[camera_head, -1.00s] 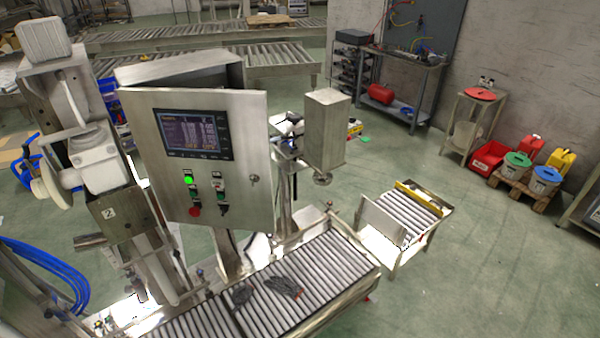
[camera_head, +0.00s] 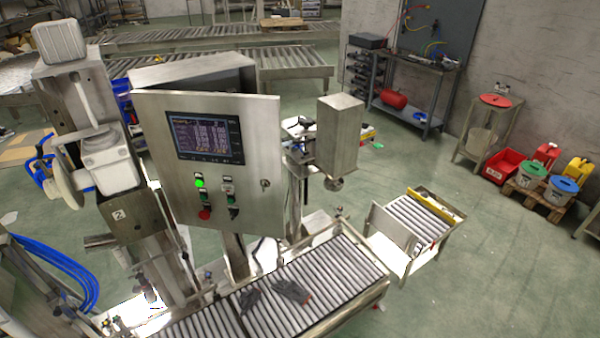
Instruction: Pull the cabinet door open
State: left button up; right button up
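The grey steel cabinet (camera_head: 190,75) stands on a post in the left middle of the head view. Its door (camera_head: 235,205) carries a screen (camera_head: 205,138), a lit green button and a red knob. The door stands ajar: its right edge juts out past the cabinet body, with a dark gap behind its top edge. A small latch (camera_head: 265,184) sits near the door's right edge. The inside of the cabinet is hidden by the door.
A roller conveyor (camera_head: 340,275) with dark, glove-like things (camera_head: 290,291) runs below the door. A steel box (camera_head: 339,135) on a stand is close on the right. A machine column (camera_head: 100,150) stands at the left. Green floor is clear farther right.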

aim_at(260, 212)
jog(key=i, duration=0.4)
jog(key=u, duration=0.95)
